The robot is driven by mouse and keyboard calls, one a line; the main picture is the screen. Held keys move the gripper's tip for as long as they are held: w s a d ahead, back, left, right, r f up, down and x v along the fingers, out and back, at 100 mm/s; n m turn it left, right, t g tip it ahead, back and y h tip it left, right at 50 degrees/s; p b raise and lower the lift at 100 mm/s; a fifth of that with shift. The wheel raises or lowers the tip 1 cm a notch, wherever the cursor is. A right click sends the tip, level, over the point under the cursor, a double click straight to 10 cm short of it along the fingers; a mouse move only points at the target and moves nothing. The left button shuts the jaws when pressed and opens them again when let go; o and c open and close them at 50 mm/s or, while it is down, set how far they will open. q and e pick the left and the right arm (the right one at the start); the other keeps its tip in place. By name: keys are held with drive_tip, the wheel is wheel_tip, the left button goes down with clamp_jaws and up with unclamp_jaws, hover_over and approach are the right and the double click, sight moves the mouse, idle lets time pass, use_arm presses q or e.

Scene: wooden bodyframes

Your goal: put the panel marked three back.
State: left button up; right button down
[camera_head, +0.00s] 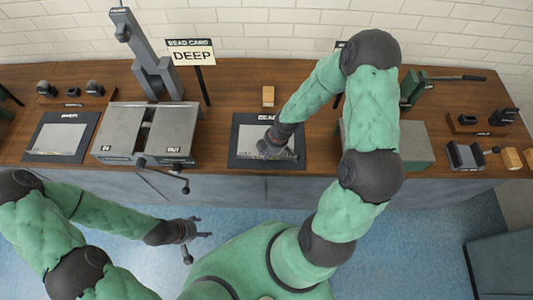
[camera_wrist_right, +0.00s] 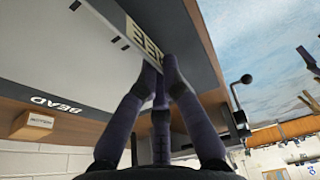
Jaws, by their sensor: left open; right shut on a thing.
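A light grey panel (camera_head: 285,155) lies at the dark-framed station labelled BEAD on the bench; it also fills the upper left of the right wrist view (camera_wrist_right: 70,60). A pale label (camera_wrist_right: 140,38) at its edge shows letters ending in "EE"; the rest is hidden by my fingers. My right gripper (camera_head: 272,149) is shut on the panel's edge beside that label, with its fingers close together in the right wrist view (camera_wrist_right: 162,68). My left gripper (camera_head: 198,234) is open and empty, in front of the bench over the blue floor.
A grey machine (camera_head: 125,145) marked IN and OUT stands left of the panel, its crank handle (camera_head: 183,180) jutting forward. Another dark-framed plate (camera_head: 58,140) lies further left. A wooden block (camera_head: 268,96) sits behind the panel. A sign (camera_head: 191,54) reads BEAD CARD DEEP. My right arm hides part of the right side.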

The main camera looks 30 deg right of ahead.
drive_tip(key=shift+f, duration=0.15)
drive_tip(key=c, duration=1.4)
unclamp_jaws()
drive_tip(key=shift+r, duration=0.35)
drive_tip(key=p+v, duration=0.4)
drive_tip(key=v, duration=0.7)
drive_tip(key=s+a+f+m, duration=0.4)
drive_tip(key=a+f+m, duration=0.3)
drive_tip(key=a+f, duration=0.1)
drive_tip(key=s+a+f+m+g+y, duration=0.1)
drive_tip(key=s+a+f+m, duration=0.4)
drive_tip(key=a+f+m, duration=0.2)
drive_tip(key=shift+a+f, duration=0.6)
drive_tip(key=shift+a, duration=0.6)
